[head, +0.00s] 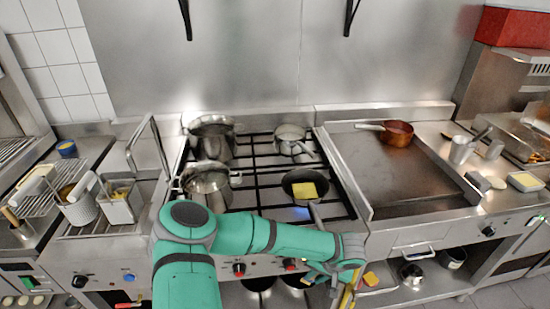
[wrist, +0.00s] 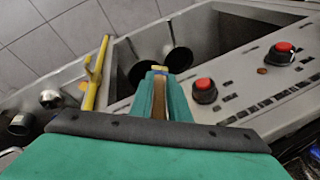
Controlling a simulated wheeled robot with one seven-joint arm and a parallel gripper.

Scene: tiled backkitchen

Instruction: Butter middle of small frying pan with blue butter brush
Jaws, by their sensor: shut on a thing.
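The small frying pan (head: 288,182) sits on the front right burner of the stove, with its handle toward me. A flat yellow square (head: 304,190), like butter, shows in it. My gripper (head: 335,280) is low in front of the stove's control panel, below and right of the pan and apart from it. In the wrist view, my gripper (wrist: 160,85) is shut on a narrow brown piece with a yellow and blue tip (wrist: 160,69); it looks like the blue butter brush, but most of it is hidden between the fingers. Blue also shows beside the gripper in the head view.
Pots stand on the left burners (head: 207,178) and a saucepan (head: 290,137) at the back right. A copper pan (head: 397,134) is on the griddle (head: 390,175). In the wrist view, a yellow bar (wrist: 92,75) and red knobs (wrist: 204,85) are near my gripper.

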